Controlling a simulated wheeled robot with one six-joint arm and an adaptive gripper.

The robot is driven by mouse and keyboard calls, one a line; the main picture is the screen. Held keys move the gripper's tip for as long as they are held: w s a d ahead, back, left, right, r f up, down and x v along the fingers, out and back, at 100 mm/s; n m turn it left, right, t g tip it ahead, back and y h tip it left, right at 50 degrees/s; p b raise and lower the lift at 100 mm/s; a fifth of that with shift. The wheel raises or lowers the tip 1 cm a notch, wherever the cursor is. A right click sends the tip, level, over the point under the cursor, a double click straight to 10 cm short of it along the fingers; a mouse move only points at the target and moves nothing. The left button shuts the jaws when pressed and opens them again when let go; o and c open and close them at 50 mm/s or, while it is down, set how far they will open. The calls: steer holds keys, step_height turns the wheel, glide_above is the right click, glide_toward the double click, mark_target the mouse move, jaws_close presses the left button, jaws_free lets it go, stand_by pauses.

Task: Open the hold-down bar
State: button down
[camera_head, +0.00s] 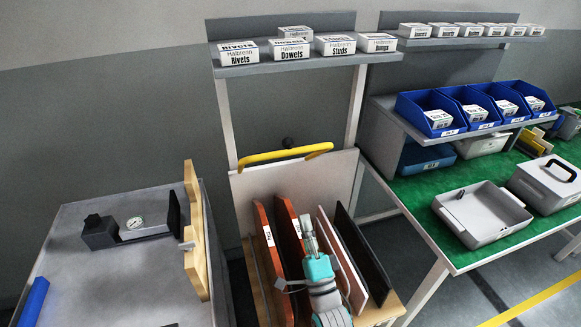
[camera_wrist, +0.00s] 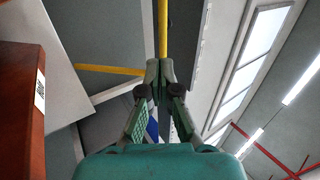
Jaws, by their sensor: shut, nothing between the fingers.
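The yellow hold-down bar (camera_head: 285,155) runs across the top of the pale back panel, above the upright boards, with a dark round knob behind it. My gripper (camera_head: 306,220) is shut and empty, pointing up among the boards, below and in front of the bar in the head view. In the wrist view my gripper (camera_wrist: 160,68) has its fingertips together. One yellow length (camera_wrist: 163,30) runs upward in line with the fingertips there, and another yellow stretch (camera_wrist: 110,70) lies to their left. I cannot tell whether the fingertips touch the yellow length.
Red-brown boards (camera_head: 268,260) stand left of my gripper; a dark board (camera_head: 362,252) stands right. A shelf (camera_head: 300,62) with several white boxes overhangs the rack. A grey table (camera_head: 75,260) is left, a green-topped bench (camera_head: 445,200) right.

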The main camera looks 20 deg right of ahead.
mark_target(288, 155)
steer(key=x, duration=1.4)
steer(key=shift+w+r, duration=0.25)
steer(key=shift+r, duration=0.1)
steer(key=shift+r, duration=0.1)
steer(key=shift+w+r, duration=0.55)
steer(key=w+r+g, duration=0.6)
steer(key=w+r, duration=0.2)
steer(key=w, duration=0.5)
steer(key=shift+w+r, duration=0.35)
